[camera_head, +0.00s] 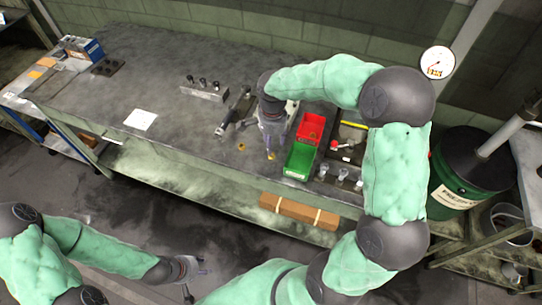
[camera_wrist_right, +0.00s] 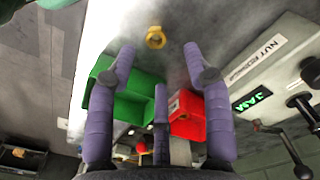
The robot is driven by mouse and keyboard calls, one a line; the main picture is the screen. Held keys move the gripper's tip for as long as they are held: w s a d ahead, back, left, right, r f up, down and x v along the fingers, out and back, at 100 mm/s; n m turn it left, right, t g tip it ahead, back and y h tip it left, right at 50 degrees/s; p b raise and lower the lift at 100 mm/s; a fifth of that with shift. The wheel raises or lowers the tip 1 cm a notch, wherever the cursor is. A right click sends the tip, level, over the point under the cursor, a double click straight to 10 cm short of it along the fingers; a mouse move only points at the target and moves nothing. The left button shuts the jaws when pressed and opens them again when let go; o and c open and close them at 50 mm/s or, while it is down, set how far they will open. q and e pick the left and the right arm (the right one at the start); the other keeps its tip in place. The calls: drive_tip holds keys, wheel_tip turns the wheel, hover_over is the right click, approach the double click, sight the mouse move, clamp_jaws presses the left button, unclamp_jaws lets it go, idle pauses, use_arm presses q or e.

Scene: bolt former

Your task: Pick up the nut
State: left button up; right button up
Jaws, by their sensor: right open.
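A small brass-yellow ring-shaped nut (camera_wrist_right: 155,37) lies on the grey bench top in the right wrist view. In the head view a small yellow spot (camera_head: 241,147) on the bench left of the green bin looks like it. My right gripper (camera_wrist_right: 158,52) is open and empty, its purple fingers spread. The nut shows beyond the fingertips, between the two outer ones, apart from them. In the head view my right gripper (camera_head: 270,138) hangs over the bench, left of the bins. My left gripper (camera_head: 194,273) is low at the bottom, away from the bench; its finger opening is unclear.
A green bin (camera_head: 299,160) and a red bin (camera_head: 311,127) stand close beside my right gripper. A panel marked "JAM" (camera_wrist_right: 262,97) and levers are to the right in the wrist view. A metal block with pegs (camera_head: 205,92) stands farther back. The bench's left part is mostly clear.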

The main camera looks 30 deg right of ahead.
sight(272, 156)
drive_tip(key=shift+s+f, duration=0.1)
drive_tip(key=shift+f, duration=0.5)
wheel_tip(272, 156, down, 4)
drive_tip(key=shift+a+b, duration=0.1)
drive_tip(key=shift+b, duration=0.95)
clamp_jaws()
